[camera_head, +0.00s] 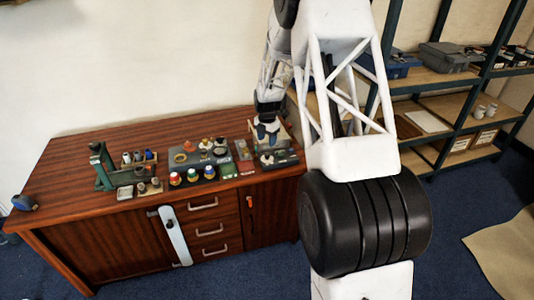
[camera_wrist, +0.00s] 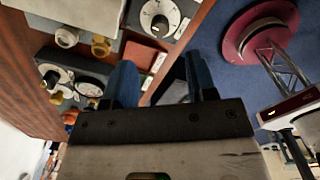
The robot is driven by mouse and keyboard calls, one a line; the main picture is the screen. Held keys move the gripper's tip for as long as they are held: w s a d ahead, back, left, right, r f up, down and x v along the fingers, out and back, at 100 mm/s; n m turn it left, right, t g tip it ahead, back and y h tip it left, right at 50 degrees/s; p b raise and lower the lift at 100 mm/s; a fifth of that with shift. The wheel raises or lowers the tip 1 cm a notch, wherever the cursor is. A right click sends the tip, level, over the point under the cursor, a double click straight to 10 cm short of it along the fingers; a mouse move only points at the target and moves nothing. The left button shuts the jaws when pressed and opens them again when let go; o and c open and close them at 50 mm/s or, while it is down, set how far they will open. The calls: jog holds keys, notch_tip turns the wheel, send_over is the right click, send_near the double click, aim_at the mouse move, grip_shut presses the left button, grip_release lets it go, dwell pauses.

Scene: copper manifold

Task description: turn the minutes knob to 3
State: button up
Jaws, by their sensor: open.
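Two round dials with knobs show in the wrist view. One dark knob (camera_wrist: 159,24) sits on a pale dial on a grey panel at the top. Another dial (camera_wrist: 54,76) with a dark knob is on a dark box at the left. Their markings are too small to read, so I cannot tell which is the minutes knob. My gripper (camera_wrist: 160,64) is open, with its two blue fingers apart and nothing seen between them. In the head view my gripper (camera_head: 267,132) is above the right end of the bench, over a dark box (camera_head: 280,160).
The wooden bench (camera_head: 75,152) carries a green stand (camera_head: 103,168), a board of coloured knobs (camera_head: 200,174) and small parts. Metal shelves (camera_head: 450,107) stand at the right. The bench's front edge is close to my gripper.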

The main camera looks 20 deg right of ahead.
aim_at(267, 154)
jog(key=shift+f, duration=3.9)
jog(key=shift+c, duration=0.5)
jog(key=c, duration=0.8)
jog(key=shift+c, duration=0.2)
